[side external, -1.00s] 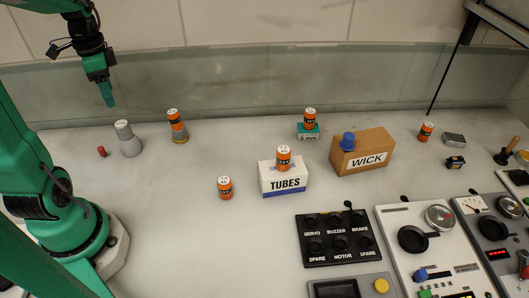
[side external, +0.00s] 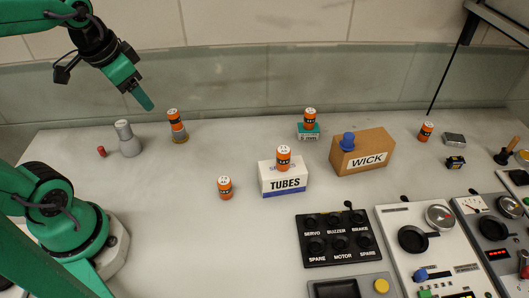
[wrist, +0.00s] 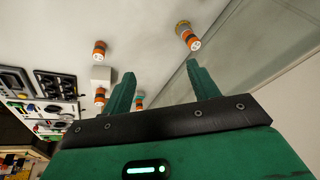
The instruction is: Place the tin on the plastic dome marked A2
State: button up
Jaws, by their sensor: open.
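Several orange tins with black bands and white tops are in view; I cannot tell which is meant. One tin (side external: 224,187) stands on the bench, another (side external: 283,158) on a white TUBES box, one (side external: 310,118) on a green box, one (side external: 175,119) on a short gold-rimmed base and one (side external: 426,131) at the right. I cannot read an A2 mark or identify a dome for certain; a small blue knobbed piece (side external: 347,141) sits on the WICK box. My gripper (side external: 148,105) is raised, near the gold-based tin in the picture. In the wrist view its fingers (wrist: 161,72) are apart and empty.
A grey flask-like piece (side external: 127,139) and small red cylinder (side external: 101,151) stand at left. The WICK box (side external: 362,152), TUBES box (side external: 283,179) and control panels (side external: 338,238) occupy the middle and right.

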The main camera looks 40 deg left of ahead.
jog(key=shift+n+t+h, duration=0.4)
jog(key=shift+n+t, duration=0.3)
jog(key=shift+t, duration=0.1)
jog(key=d, duration=0.1)
jog(key=s+d, duration=0.1)
jog(key=d, duration=0.1)
jog(key=s+d, duration=0.1)
jog(key=d, duration=0.1)
jog(key=shift+s+d+r, duration=0.1)
jog(key=shift+d+r, duration=0.1)
jog(key=shift+r, duration=0.2)
